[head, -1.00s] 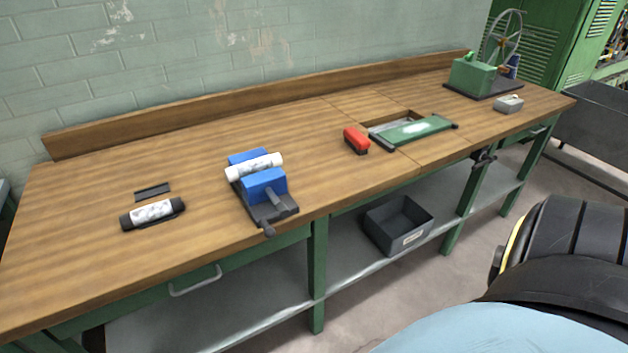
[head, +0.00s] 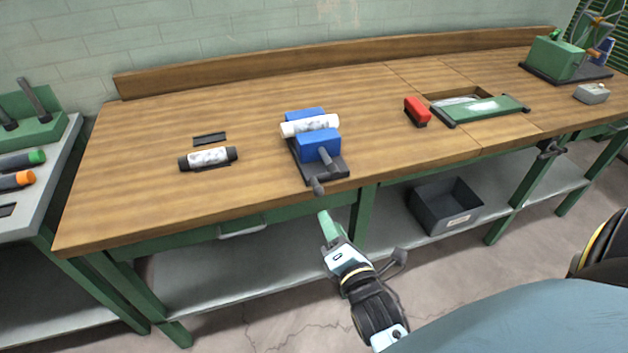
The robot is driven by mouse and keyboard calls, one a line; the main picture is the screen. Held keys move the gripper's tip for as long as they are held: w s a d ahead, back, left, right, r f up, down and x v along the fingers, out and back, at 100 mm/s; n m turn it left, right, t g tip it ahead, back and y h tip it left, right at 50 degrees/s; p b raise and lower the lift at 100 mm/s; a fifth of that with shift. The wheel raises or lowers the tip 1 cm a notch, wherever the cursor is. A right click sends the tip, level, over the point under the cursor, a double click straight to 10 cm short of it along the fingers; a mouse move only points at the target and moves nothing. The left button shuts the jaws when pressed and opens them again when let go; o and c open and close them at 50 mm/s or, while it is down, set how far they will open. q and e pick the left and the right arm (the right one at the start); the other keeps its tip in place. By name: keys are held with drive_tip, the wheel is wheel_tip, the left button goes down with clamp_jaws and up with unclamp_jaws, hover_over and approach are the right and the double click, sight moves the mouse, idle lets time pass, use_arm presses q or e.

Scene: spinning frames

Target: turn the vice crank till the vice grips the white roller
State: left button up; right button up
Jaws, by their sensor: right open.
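The vice stands near the front edge of the wooden bench, with a blue back jaw (head: 303,114) and a blue front jaw (head: 318,146) on a dark base (head: 334,172). The white roller (head: 310,126) lies between the jaws; I cannot tell whether both touch it. The vice crank (head: 318,186) sticks out at the front, over the bench edge. My right gripper (head: 328,226) is open and empty, just in front of the bench and below the crank in the picture, apart from it. My left gripper is not in view.
A dark-ended roller (head: 208,158) and a dark strip (head: 209,138) lie left of the vice. A red brush-like block (head: 417,110) and a green framed tray (head: 484,110) lie to the right. A grey bin (head: 446,206) sits on the lower shelf. Bare bench top surrounds the vice.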

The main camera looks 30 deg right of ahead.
sight(314, 178)
drive_tip(key=x, duration=0.9)
drive_tip(key=r+x, duration=0.1)
drive_tip(key=x, duration=0.3)
drive_tip(key=shift+w+d, duration=0.15)
drive_tip(key=shift+d, duration=0.15)
drive_tip(key=shift+r, duration=0.1)
drive_tip(key=c, duration=0.9)
